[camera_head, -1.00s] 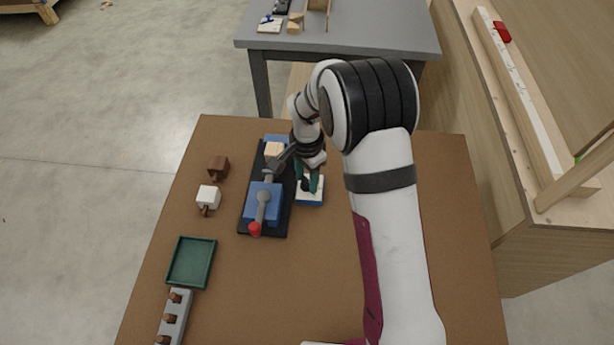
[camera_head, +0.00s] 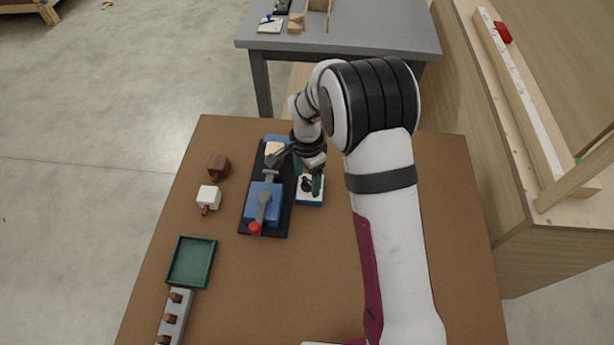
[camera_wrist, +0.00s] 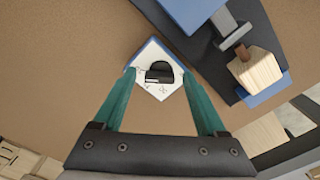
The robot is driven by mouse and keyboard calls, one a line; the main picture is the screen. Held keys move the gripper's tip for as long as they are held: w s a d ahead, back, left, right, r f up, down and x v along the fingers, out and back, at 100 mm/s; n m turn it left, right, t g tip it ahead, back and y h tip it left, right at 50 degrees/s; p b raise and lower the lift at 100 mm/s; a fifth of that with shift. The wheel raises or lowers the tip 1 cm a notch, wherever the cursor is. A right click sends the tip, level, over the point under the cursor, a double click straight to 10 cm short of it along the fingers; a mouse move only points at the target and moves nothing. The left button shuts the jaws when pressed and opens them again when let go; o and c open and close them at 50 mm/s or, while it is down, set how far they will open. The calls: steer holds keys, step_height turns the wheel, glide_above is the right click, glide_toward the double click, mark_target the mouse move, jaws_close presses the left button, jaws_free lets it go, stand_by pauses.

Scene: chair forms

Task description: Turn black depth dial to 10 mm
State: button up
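The black depth dial (camera_wrist: 160,70) sits on a small white and blue block (camera_wrist: 161,90). In the head view the dial (camera_head: 306,185) and its block (camera_head: 310,203) are right of the black fixture base. The dial has a dark disc and a straight grip bar lying nearly level in the wrist view. Small marks are printed on the white face, too small to read. My gripper (camera_wrist: 158,80) is open, its teal fingers apart on either side of the dial in the picture. In the head view my gripper (camera_head: 309,178) is just above and behind the dial.
A blue clamp block (camera_head: 262,202) with a red-tipped lever (camera_head: 254,228) and a wooden piece (camera_head: 274,149) are on the black base (camera_head: 284,215). Brown (camera_head: 218,166) and white (camera_head: 208,197) blocks, a green tray (camera_head: 191,262) and a grey peg rack (camera_head: 174,318) are left.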

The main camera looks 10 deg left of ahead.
mark_target(307, 182)
step_height(307, 182, up, 16)
stand_by(0.5)
steer(key=shift+f, duration=0.1)
steer(key=s+d+r+n, duration=0.2)
steer(key=s+d+r, duration=0.3)
steer(key=s+d, duration=0.3)
steer(key=s+d+f+n+y, duration=0.1)
steer(key=s, duration=0.9)
steer(key=s+d+f+n, duration=0.1)
steer(key=s+d, duration=0.1)
steer(key=s, duration=0.8)
steer(key=shift+d+f+n+y, duration=0.15)
steer(key=shift+f+n+y, duration=0.15)
steer(key=shift+y, duration=0.1)
